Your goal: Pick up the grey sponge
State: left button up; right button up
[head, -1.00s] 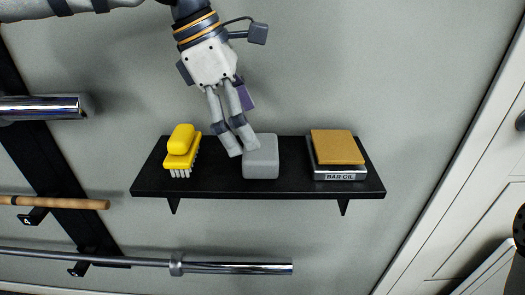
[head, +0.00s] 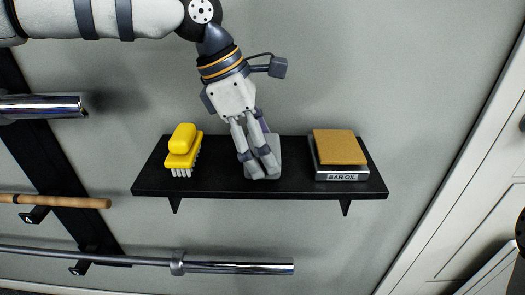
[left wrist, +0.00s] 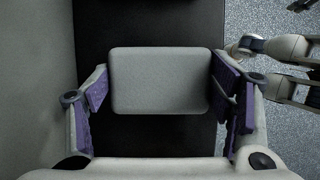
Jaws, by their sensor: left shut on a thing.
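The grey sponge (head: 275,150) is a rounded block on the black wall shelf (head: 222,182). My left gripper (head: 262,168) comes down over it from above and hides much of it in the head view. In the left wrist view, the sponge (left wrist: 160,80) lies between the two purple-padded fingers, one at each end. The gripper is shut on it. The sponge appears to be at shelf level; I cannot tell whether it is clear of the surface. Pale jointed parts at the right of the left wrist view look like my right arm; its jaws cannot be made out clearly.
A yellow brush (head: 183,150) stands on the left of the shelf. A tan block (head: 340,146) sits on a tin marked BAR OIL (head: 342,176) on the right. Bars (head: 232,267) hang below and to the left. The wall above the shelf is clear.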

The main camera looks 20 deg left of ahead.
aim_at(272, 148)
pick_arm(q)
jog(key=shift+r, duration=0.3)
jog(key=r, duration=0.3)
jog(key=shift+s+r, duration=0.35)
jog(key=s+r, duration=0.2)
jog(key=s+r+p, duration=0.1)
jog(key=s+r, duration=0.1)
jog(key=r, duration=0.1)
jog(key=shift+a, duration=0.15)
jog(key=s+r+p, duration=0.1)
jog(key=s+r, duration=0.2)
jog(key=s, duration=0.6)
jog(key=shift+s+a+r, duration=0.15)
jog(key=shift+a+r, duration=0.05)
jog(key=shift+r, duration=0.1)
pick_arm(e)
jog(key=shift+w+r+t, duration=0.6)
jog(key=shift+w+r, duration=0.75)
jog(key=shift+w, duration=0.1)
